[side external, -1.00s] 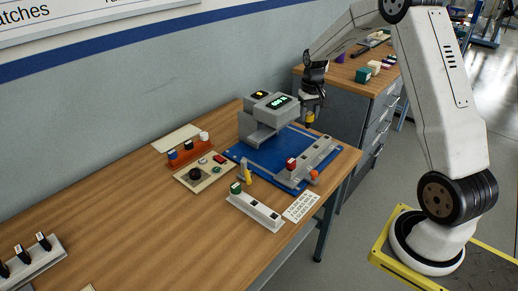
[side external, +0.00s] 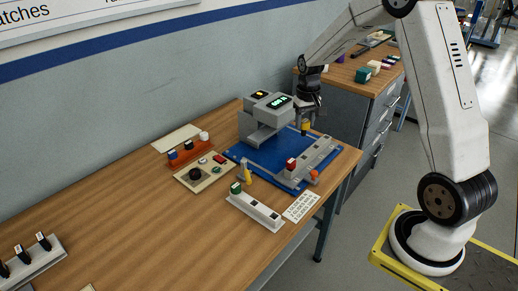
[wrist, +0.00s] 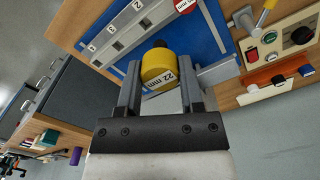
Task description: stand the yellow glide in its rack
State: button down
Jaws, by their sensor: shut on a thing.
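My gripper (side external: 307,108) is shut on the yellow glide (side external: 305,128) and holds it above the blue board. In the wrist view the glide (wrist: 157,66), labelled "22 mm", sits between both fingers. A long grey rack (side external: 315,157) with several labelled slots lies along the right side of the blue board, below the glide. The red glide (side external: 291,164) stands at the rack's near end. The rack's slots (wrist: 113,47) also show in the wrist view, and those nearest the held glide look empty.
A grey machine with a green display (side external: 265,120) stands beside my gripper on the blue board (side external: 243,154). A pale rack (side external: 262,213) with a green glide, a yellow lever (side external: 247,174), a control panel (side external: 205,172) and an orange rack (side external: 186,151) are nearer. An orange knob (side external: 314,175) is at the board's edge.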

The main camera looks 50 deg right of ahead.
jog(key=s+a+f, duration=0.1)
jog(key=s+a, duration=0.2)
jog(key=a, duration=0.7)
jog(key=s+a+f, duration=0.1)
jog(key=s+a, duration=0.1)
jog(key=a, duration=0.9)
jog(key=shift+s+a, duration=0.15)
jog(key=shift+s, duration=0.25)
jog(key=shift+f, duration=0.1)
jog(key=shift+f, duration=2.4)
jog(key=shift+f, duration=0.2)
jog(key=shift+f, duration=2.65)
jog(key=shift+f, duration=1.8)
